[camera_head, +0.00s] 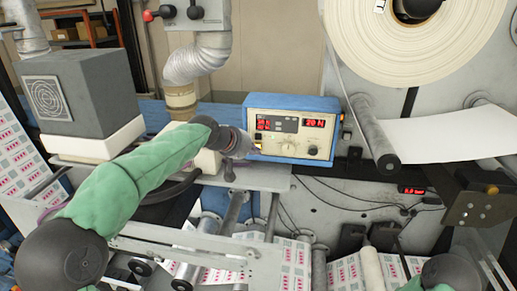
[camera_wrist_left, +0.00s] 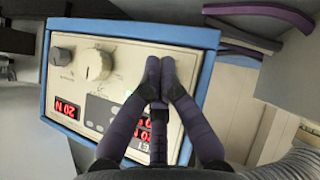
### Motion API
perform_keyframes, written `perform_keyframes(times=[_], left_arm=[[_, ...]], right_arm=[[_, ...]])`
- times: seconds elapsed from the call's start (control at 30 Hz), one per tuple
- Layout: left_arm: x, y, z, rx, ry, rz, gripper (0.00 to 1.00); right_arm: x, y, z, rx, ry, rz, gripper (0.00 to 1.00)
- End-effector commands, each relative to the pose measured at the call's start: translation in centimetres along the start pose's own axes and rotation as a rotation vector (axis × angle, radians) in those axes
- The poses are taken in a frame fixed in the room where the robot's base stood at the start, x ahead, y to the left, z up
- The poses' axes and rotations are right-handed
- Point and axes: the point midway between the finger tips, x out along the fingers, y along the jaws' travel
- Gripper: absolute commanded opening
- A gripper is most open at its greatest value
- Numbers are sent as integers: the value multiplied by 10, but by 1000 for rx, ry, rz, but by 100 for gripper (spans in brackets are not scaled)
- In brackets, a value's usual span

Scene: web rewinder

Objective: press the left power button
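The blue-framed control box (camera_head: 291,101) with a cream front panel stands at the centre of the head view. It shows red displays and a knob. In the wrist view the same box (camera_wrist_left: 125,28) appears turned over, with a large knob (camera_wrist_left: 97,65) and a "20 N" display (camera_wrist_left: 66,109). My left gripper (camera_head: 247,145) is at the panel's left edge; in the wrist view its dark fingers (camera_wrist_left: 160,72) are closed together, empty, in front of the panel. I cannot tell whether they touch it. I cannot make out the left power button; the fingers cover part of that side. My right gripper is out of view.
A grey block (camera_head: 95,95) on a white base stands left of my left arm. A large paper roll (camera_head: 410,45) and a metal roller (camera_head: 372,130) are right of the box. A metal plate (camera_head: 262,178) lies below the box, with cables hanging beside it.

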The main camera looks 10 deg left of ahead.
Motion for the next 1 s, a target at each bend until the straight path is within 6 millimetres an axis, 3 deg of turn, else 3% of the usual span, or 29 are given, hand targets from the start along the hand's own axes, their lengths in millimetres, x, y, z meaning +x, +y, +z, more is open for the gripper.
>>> perform_keyframes(times=[0.53,1.0], left_arm=[[-8,0,9,1,0,0,0],[-35,-1,37,2,0,0,0]], right_arm=[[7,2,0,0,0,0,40],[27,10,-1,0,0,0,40]])
